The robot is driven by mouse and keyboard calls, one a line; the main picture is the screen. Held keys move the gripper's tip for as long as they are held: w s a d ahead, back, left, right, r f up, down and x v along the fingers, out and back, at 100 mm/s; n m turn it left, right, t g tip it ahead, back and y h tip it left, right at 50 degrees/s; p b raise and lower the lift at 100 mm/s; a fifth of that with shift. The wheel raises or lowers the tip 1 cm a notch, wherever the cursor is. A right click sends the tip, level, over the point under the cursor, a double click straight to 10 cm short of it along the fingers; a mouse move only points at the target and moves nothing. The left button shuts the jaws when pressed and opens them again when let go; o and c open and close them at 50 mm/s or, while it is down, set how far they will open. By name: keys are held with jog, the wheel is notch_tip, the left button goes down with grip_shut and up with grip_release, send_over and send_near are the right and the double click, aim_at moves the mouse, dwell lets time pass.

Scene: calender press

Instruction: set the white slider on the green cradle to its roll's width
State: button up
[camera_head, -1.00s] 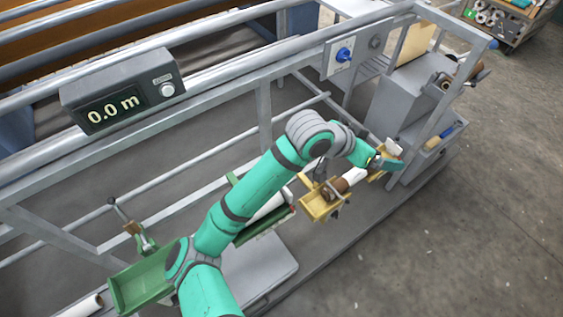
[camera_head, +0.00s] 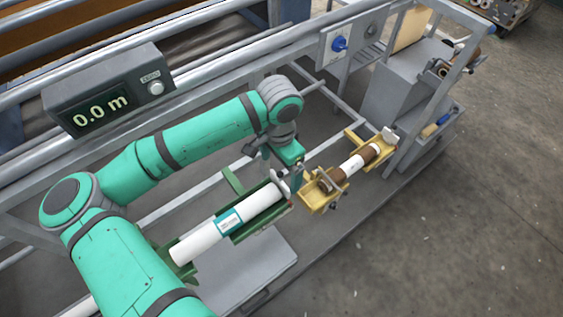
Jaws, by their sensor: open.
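The green cradle (camera_head: 262,226) lies at the lower middle of the head view. A white roll (camera_head: 200,242) with a teal label (camera_head: 229,220) rests along it, slanting up to the right. A small pale piece (camera_head: 281,176) at the cradle's right end looks like the white slider; it is partly hidden by my gripper. My gripper (camera_head: 293,187) points down at that right end, open, close to the pale piece. I cannot tell whether they touch. My arm hides part of the cradle's left side.
A yellow cradle (camera_head: 318,199) with a brown and white roll (camera_head: 358,163) stands just right of my gripper. The frame rail runs behind, carrying a display (camera_head: 110,92) reading 0.0 m and a blue knob (camera_head: 340,43). Floor (camera_head: 460,220) at right is clear.

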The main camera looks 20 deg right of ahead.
aim_at(256, 199)
notch_tip(256, 199, down, 9)
jog(key=shift+r, duration=0.15)
dwell(0.4)
jog(key=c, duration=1.2)
jog(key=shift+s+a, duration=0.4)
jog(key=shift+a, duration=0.5)
jog(key=shift+s+a, duration=0.35)
jog(key=shift+a, duration=0.5)
jog(key=shift+s+a, duration=0.25)
jog(key=shift+a, duration=0.4)
jog(key=shift+s+a, duration=0.3)
jog(key=shift+a, duration=0.3)
jog(key=shift+s+a, duration=0.25)
jog(key=shift+a, duration=0.4)
jog(key=shift+s+a, duration=0.1)
jog(key=shift+a, duration=0.15)
jog(key=o, duration=1.2)
